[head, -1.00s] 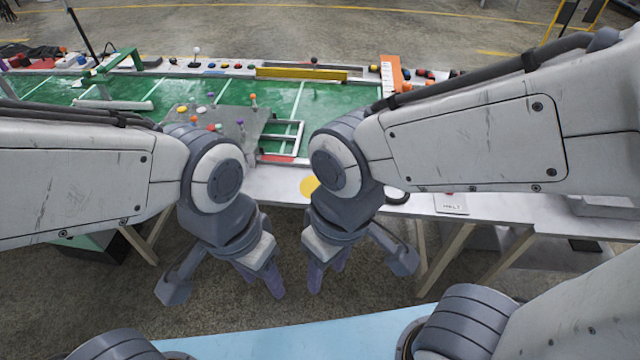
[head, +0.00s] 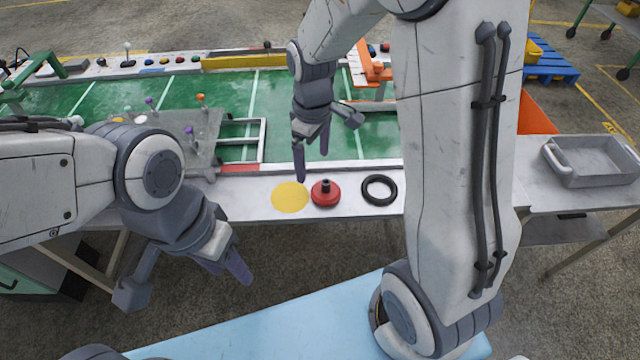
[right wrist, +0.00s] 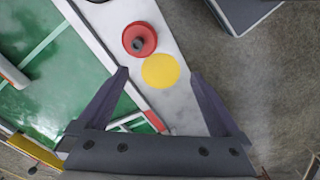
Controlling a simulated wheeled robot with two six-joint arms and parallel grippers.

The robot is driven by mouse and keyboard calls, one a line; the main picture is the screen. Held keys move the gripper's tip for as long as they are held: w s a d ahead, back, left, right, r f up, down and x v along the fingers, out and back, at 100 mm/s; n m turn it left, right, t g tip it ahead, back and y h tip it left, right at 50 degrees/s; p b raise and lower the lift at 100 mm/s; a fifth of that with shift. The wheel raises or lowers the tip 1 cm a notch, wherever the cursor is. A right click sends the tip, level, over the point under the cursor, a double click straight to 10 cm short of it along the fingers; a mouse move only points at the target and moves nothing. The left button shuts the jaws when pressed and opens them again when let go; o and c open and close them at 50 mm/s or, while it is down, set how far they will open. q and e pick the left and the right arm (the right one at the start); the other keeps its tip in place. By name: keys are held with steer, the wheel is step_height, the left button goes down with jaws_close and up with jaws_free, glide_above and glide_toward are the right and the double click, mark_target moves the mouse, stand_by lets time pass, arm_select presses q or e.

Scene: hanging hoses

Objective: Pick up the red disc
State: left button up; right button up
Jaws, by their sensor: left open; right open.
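The red disc (head: 325,193) with a dark knob on top lies on the pale front strip of the table, between a flat yellow circle and a black ring. It also shows near the top of the right wrist view (right wrist: 140,39). My right gripper (head: 312,162) is open and empty above the strip, a little behind and left of the disc in the head view. In the right wrist view its fingers (right wrist: 164,80) are apart, with the disc beyond them. My left gripper (head: 190,277) is open and empty, low in front of the table edge.
The yellow circle (head: 290,197) and black ring (head: 379,190) flank the disc. A metal frame (head: 242,140) and grey plate stand behind on the green surface. An orange bracket (head: 373,68) is at the back. A grey tray (head: 592,160) is at right.

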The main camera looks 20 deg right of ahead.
mark_target(326, 182)
steer(key=w+d+f, duration=0.1)
steer(key=d, duration=0.1)
steer(key=w+d+f, duration=0.1)
steer(key=f, duration=0.1)
steer(key=shift+w+d+f, duration=0.1)
steer(key=shift+d, duration=0.3)
step_height(326, 182, down, 4)
steer(key=shift+d+r, duration=0.1)
steer(key=shift+d, duration=0.05)
steer(key=shift+f, duration=3.15)
steer(key=c, duration=1.3)
